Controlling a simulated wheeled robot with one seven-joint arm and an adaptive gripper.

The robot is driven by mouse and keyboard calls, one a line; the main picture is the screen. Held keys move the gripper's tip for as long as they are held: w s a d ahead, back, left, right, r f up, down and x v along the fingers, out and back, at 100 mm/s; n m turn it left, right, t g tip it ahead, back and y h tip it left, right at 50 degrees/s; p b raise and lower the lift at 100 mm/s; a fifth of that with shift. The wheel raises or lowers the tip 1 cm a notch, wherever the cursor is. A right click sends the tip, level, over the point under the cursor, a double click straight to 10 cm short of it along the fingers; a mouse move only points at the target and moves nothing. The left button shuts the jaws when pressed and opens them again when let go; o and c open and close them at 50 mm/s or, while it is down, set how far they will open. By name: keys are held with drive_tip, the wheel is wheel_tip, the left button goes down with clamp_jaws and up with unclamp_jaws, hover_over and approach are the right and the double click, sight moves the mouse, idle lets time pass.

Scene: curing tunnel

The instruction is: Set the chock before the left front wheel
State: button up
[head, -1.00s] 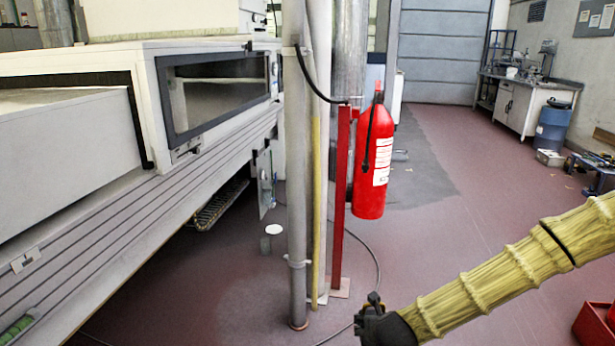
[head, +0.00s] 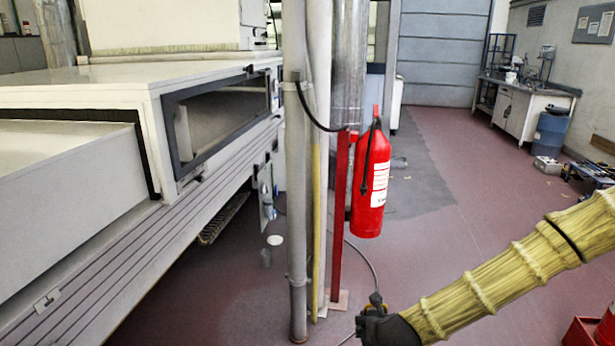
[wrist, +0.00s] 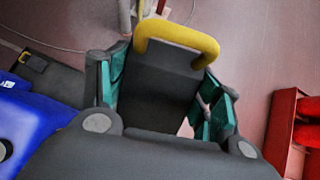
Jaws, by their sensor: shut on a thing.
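The chock (wrist: 158,92) is a dark grey block with a yellow loop handle (wrist: 180,36), seen in the wrist view. My gripper (wrist: 163,84) has its teal-padded fingers on both sides of the block and is shut on it. In the head view my gripper (head: 373,309) is at the bottom edge, right of the pipes, and the chock cannot be made out there. I cannot identify the left front wheel in either view. What is directly beneath the chock is mostly hidden.
A red fire extinguisher (head: 371,185) hangs on a red post (head: 340,215) beside vertical pipes (head: 297,200). The tunnel machine (head: 100,95) fills the left. A red box (head: 582,333) stands at right, also in the wrist view (wrist: 284,125). A cable lies on the floor. Open floor lies beyond.

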drive_tip(key=r+p, duration=0.2)
drive_tip(key=r, duration=0.1)
drive_tip(key=s+r+p, duration=0.1)
drive_tip(key=r+p, duration=0.4)
drive_tip(key=r, duration=0.1)
drive_tip(key=shift+s+r+p, duration=0.15)
drive_tip(key=shift+r+p, duration=0.1)
drive_tip(key=shift+p, duration=0.1)
drive_tip(key=s+f, duration=0.6)
drive_tip(key=f, duration=0.2)
drive_tip(key=shift+s, duration=0.2)
drive_tip(key=shift+r, duration=0.1)
